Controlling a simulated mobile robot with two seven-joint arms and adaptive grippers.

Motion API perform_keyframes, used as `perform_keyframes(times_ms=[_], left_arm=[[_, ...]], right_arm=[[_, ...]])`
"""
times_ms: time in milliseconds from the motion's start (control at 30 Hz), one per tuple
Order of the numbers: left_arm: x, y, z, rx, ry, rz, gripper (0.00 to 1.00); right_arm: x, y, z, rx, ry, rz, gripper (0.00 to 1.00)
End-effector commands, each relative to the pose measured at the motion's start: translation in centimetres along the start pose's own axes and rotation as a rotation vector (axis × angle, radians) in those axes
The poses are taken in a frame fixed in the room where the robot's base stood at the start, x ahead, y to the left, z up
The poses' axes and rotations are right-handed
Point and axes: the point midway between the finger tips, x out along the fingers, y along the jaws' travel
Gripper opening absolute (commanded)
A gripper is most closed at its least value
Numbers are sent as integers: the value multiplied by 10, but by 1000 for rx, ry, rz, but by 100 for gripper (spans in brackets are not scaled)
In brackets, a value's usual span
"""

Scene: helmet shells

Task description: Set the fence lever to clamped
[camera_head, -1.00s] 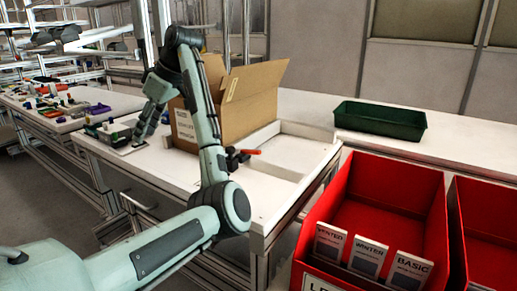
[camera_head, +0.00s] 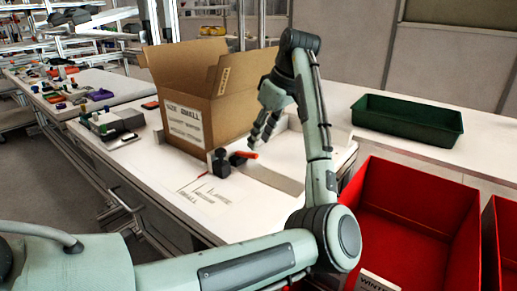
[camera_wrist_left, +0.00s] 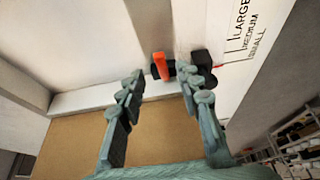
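The fence lever has an orange-red handle (camera_head: 245,154) on a black clamp body (camera_head: 219,162), at the end of a low white fence (camera_head: 270,176) on the white table. In the left wrist view the orange handle (camera_wrist_left: 161,66) lies between and beyond my fingertips, with the black body (camera_wrist_left: 201,68) to its right. My left gripper (camera_head: 264,132) hangs just above and to the right of the handle. Its two fingers are apart in the wrist view (camera_wrist_left: 163,88), with nothing held between them. I cannot tell whether either finger touches the lever. My right gripper is not in view.
An open cardboard box (camera_head: 195,105) stands close behind the lever. Printed size marks, LARGE, MEDIUM and SMALL (camera_head: 203,193), lie on the bare table in front. A green tray (camera_head: 408,119) is at the back right, and a red bin (camera_head: 410,215) at the right.

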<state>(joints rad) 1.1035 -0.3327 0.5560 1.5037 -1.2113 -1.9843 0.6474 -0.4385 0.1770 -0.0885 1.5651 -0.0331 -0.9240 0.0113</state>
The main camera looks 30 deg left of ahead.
Motion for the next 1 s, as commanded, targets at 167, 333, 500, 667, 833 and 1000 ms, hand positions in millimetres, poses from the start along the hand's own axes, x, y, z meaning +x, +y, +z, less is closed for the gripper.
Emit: perform_keyframes(times_ms=[167,333,500,667,833,1000], left_arm=[[31,-1,0,1,0,-3,34],[49,0,0,0,1,-1,34],[54,0,0,-1,1,0,34],[54,0,0,-1,1,0,34],[54,0,0,0,1,0,16],[54,0,0,-1,1,0,0]], right_arm=[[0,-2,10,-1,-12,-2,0],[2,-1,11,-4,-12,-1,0],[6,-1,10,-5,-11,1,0],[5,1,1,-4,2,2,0],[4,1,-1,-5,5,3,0],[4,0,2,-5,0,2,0]])
